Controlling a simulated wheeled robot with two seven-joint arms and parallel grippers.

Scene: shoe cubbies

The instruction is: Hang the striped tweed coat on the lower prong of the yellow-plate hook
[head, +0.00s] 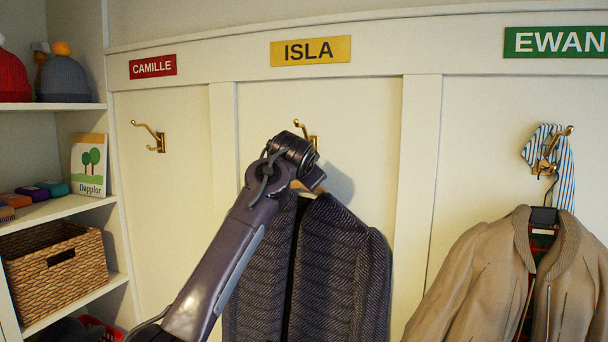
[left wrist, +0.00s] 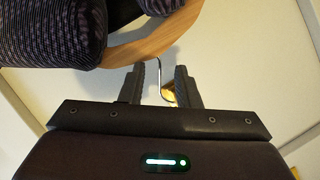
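The striped tweed coat (head: 345,270), dark purple-grey, hangs on a wooden hanger under the yellow ISLA plate (head: 311,51). Its collar and the wooden hanger (left wrist: 150,45) show at the top of the left wrist view. The brass yellow-plate hook (head: 312,138) is mostly behind my left gripper (head: 299,155); its lower prong is hidden in the head view. In the left wrist view my left gripper (left wrist: 166,75) has its fingers apart, with the hanger's wire hook and a bit of brass in the gap. Whether the wire rests on the lower prong cannot be told. My right gripper is out of view.
An empty brass hook (head: 152,136) is under the red CAMILLE plate (head: 153,66). At right, a tan coat (head: 480,265) and a striped cloth (head: 565,170) hang under the green EWAN plate (head: 555,42). Shelves with hats and a wicker basket (head: 55,265) stand at left.

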